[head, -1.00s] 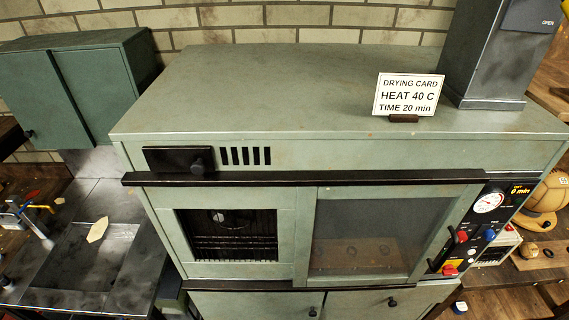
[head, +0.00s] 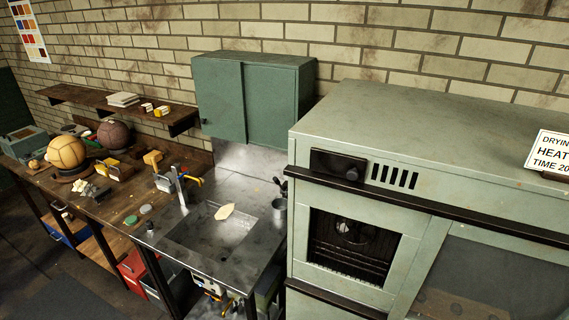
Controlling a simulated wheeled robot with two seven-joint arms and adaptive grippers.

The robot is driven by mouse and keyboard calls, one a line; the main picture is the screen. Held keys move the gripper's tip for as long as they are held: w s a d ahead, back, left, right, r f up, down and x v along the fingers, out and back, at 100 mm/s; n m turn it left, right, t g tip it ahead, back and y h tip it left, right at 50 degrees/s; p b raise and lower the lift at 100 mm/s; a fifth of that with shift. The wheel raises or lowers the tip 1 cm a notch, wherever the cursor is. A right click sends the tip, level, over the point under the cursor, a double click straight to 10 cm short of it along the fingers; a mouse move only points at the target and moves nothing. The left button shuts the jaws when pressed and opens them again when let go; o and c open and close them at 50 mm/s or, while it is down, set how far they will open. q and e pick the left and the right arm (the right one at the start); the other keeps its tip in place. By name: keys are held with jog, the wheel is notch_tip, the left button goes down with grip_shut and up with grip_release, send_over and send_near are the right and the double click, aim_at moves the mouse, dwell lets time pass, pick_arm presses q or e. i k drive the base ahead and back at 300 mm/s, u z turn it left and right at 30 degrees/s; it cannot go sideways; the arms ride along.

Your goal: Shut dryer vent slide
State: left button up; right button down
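The green dryer cabinet (head: 400,110) fills the right side of the head view. Its vent slide, a black plate with a round knob (head: 338,165), sits on the upper front at the left. Several dark vent slots (head: 394,176) show uncovered just right of the plate. Below is a dark rail (head: 440,212), then a window opening (head: 352,247) with a fan and rack inside. The sliding glass door (head: 478,280) is at the lower right, cut by the frame edge. Neither of my grippers is in view.
A metal sink table (head: 252,196) stands left of the dryer, under a green wall cabinet (head: 255,98). A wooden workbench (head: 125,200) with balls and tools is further left. A drying card (head: 552,153) stands on the dryer top. Floor shows at lower left.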

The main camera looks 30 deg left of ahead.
aim_at(350, 168)
jog(key=u, duration=0.7)
jog(key=i, duration=0.5)
